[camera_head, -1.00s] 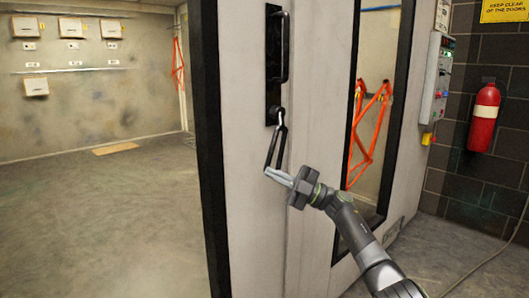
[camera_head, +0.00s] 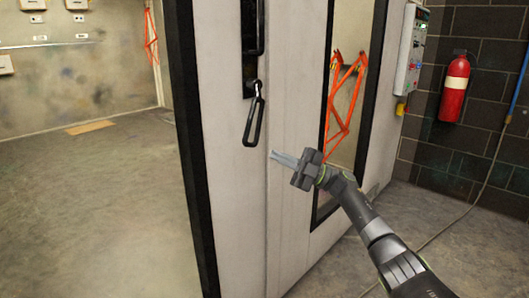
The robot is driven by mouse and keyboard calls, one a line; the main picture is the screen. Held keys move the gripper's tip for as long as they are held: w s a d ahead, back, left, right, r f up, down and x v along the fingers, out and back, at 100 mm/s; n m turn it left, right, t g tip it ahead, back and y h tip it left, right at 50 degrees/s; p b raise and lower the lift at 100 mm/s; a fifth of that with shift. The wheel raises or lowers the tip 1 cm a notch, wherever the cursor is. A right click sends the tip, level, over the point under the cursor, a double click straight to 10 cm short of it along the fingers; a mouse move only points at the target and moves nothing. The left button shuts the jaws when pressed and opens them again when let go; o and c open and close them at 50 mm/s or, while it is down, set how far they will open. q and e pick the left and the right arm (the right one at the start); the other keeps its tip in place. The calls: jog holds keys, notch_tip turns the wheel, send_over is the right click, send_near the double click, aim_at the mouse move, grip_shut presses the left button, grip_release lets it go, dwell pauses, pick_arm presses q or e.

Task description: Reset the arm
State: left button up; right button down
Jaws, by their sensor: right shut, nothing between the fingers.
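My right gripper (camera_head: 284,158) is shut and empty, with its fingers pointing left in front of the door (camera_head: 236,200). Its arm comes in from the bottom right. A black loop handle (camera_head: 255,120) hangs from the black latch plate on the door, a little above and to the left of my fingertips. There is a visible gap between the fingertips and the loop. My left gripper is not in view.
The door's black edge (camera_head: 197,170) borders an open doorway on the left, with bare floor (camera_head: 90,210) inside. Orange frames (camera_head: 342,105) show through the door window. A control box (camera_head: 411,60), a fire extinguisher (camera_head: 453,88) and a hose (camera_head: 478,190) are at right.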

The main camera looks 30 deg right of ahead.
jog(key=shift+s+d+f, duration=0.25)
jog(key=shift+s+d, duration=0.05)
jog(key=shift+d, duration=0.15)
